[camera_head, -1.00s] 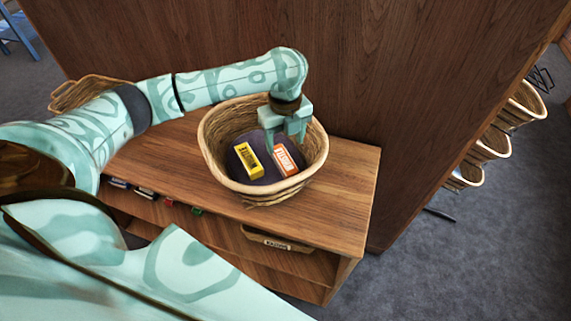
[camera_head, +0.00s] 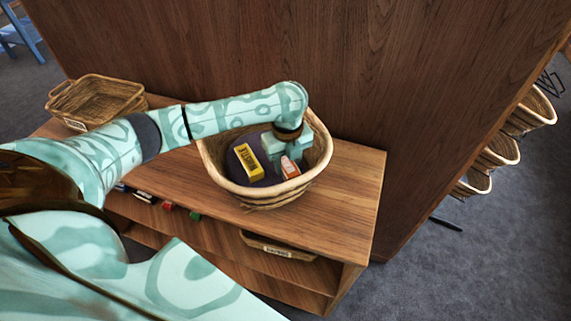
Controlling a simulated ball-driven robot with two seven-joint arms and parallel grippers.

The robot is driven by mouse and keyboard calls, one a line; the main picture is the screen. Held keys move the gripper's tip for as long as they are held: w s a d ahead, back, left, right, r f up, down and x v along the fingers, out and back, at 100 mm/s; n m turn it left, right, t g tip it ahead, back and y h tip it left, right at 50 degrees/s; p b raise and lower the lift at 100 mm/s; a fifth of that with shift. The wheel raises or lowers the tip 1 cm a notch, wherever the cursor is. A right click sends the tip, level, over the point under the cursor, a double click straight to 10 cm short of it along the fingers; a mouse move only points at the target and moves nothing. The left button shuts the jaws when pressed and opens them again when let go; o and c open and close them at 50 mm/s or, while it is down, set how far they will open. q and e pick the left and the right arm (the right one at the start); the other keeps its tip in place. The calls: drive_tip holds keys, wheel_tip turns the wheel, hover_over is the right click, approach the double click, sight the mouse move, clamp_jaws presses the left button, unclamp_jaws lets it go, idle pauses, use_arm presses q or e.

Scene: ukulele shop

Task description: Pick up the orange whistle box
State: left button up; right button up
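The orange whistle box (camera_head: 289,168) stands in a round wicker basket (camera_head: 318,170) on the wooden shelf unit. Its upper part is hidden by my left gripper (camera_head: 287,157). That gripper is down inside the basket, pointing downward, with its fingers apart and the orange box showing between them. I cannot see clearly whether they touch it. A yellow box (camera_head: 248,162) lies to the left on the basket's dark lining. My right gripper is not in view.
The basket's raised rim surrounds the gripper, and a tall wooden panel (camera_head: 200,50) rises behind it. An empty wicker tray (camera_head: 95,100) sits at the left of the shelf top. The shelf top (camera_head: 350,195) is clear at the right.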

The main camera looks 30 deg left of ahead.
use_arm(q)
drive_tip(key=shift+c, duration=1.4)
